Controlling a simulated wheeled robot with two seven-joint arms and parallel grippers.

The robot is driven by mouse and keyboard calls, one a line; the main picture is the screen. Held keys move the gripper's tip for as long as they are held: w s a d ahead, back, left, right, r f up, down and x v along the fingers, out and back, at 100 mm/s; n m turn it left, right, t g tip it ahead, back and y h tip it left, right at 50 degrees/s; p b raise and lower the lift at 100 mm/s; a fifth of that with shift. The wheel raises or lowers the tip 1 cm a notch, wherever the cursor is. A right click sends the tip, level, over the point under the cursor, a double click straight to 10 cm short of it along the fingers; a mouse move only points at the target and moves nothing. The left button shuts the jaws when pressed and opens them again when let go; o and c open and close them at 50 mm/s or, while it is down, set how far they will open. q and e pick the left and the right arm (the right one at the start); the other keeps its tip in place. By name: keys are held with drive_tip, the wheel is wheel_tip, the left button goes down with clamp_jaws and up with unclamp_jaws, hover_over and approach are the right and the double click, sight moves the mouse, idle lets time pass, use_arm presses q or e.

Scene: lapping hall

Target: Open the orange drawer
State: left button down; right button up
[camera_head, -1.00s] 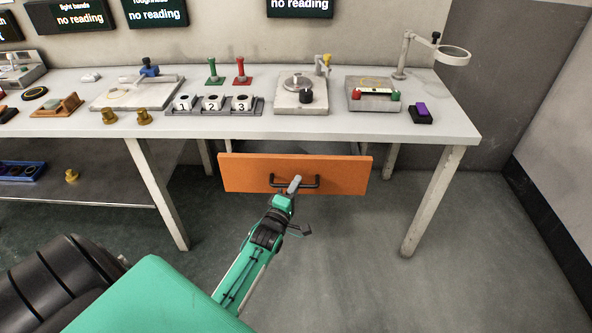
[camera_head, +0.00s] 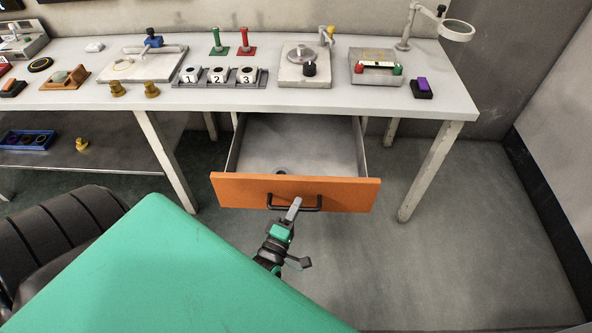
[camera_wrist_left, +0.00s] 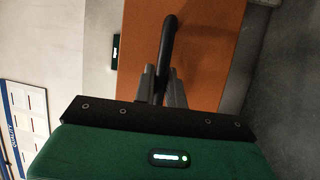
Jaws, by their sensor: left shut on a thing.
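The orange drawer (camera_head: 240,192) hangs under the white bench and stands well out from it, its grey inside in view. A small dark round thing (camera_head: 281,171) lies in it just behind the front, partly hidden. The drawer's black bar handle (camera_head: 313,209) is on the orange front. My left gripper (camera_head: 295,207) is shut on the handle, and in the left wrist view its fingers (camera_wrist_left: 161,86) close around the black bar (camera_wrist_left: 167,42) against the orange front (camera_wrist_left: 205,50). My right gripper is not in view.
The white bench (camera_head: 455,105) holds numbered cups (camera_head: 217,75), a gauge plate (camera_head: 304,68), a magnifier stand (camera_head: 405,35) and a purple-topped block (camera_head: 422,87). Its legs (camera_head: 425,170) stand either side of the drawer. A lower shelf (camera_head: 110,150) is at left. The floor at right is clear.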

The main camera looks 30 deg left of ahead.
use_arm(q)
drive_tip(key=shift+s+d, duration=0.3)
drive_tip(key=shift+s, duration=0.25)
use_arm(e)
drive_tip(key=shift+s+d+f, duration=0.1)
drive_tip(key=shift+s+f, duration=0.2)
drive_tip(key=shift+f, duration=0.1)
use_arm(q)
drive_tip(key=c, duration=1.5)
unclamp_jaws()
drive_tip(key=shift+o, duration=0.2)
